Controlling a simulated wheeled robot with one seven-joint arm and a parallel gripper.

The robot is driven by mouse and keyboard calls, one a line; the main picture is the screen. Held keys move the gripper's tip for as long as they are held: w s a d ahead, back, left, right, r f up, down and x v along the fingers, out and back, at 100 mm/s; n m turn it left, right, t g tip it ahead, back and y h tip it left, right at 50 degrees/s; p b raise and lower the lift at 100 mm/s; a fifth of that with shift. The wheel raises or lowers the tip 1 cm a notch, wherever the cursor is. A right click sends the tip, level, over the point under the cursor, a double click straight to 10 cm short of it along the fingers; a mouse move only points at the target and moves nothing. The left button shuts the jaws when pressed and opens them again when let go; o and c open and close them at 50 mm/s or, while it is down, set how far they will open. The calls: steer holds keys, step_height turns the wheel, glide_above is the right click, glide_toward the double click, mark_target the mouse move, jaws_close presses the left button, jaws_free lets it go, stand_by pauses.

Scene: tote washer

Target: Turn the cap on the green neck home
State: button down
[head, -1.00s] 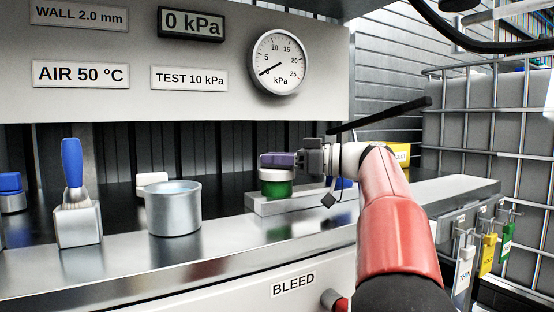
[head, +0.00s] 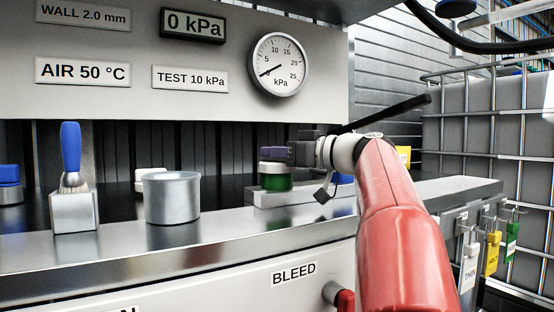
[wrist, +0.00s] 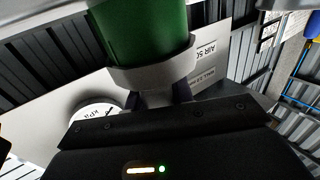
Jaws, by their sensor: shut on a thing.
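The green neck (head: 277,182) stands upright on a low grey block (head: 318,195) on the bench. A white cap (head: 273,168) sits on top of it. My gripper (head: 276,154) reaches in from the right, its purple fingers at the cap. In the wrist view the green neck (wrist: 140,28) meets the pale cap (wrist: 150,76), and my gripper (wrist: 160,96) is shut on the cap. The cap's far side and its thread are hidden, so I cannot tell how tightly it sits.
A metal cup (head: 172,198) and a blue-handled brush in a holder (head: 74,211) stand left on the bench. A white-topped item (head: 150,176) and a blue-capped one (head: 10,186) are behind. A pressure gauge (head: 278,65) hangs above; tags (head: 492,252) hang right.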

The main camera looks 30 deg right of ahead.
steer(key=shift+f+m+t+h+b, duration=0.15)
steer(key=shift+m+t+h+b, duration=0.2)
steer(key=shift+h, duration=0.25)
steer(key=shift+s+a+m+t+h+b, duration=0.1)
steer(key=shift+m+t+h+b, duration=0.3)
steer(key=shift+m+h+b, duration=0.55)
steer(key=shift+a+m+t+h+b, duration=0.1)
steer(key=shift+m+t+h+b, duration=0.25)
steer(key=shift+m+h, duration=0.7)
steer(key=h, duration=0.2)
steer(key=shift+r+m+h, duration=0.2)
steer(key=shift+m+h, duration=0.05)
steer(key=shift+h, duration=0.05)
steer(key=shift+d+m+h+p, duration=0.1)
steer(key=shift+m+h+p, duration=0.2)
steer(key=shift+h+p, duration=0.15)
steer(key=shift+d+f+m+h, duration=0.1)
steer(key=shift+m+h, duration=0.2)
steer(key=shift+h, duration=0.15)
steer(key=shift+c, duration=2.4)
jaws_free()
steer(key=shift+s, duration=0.1)
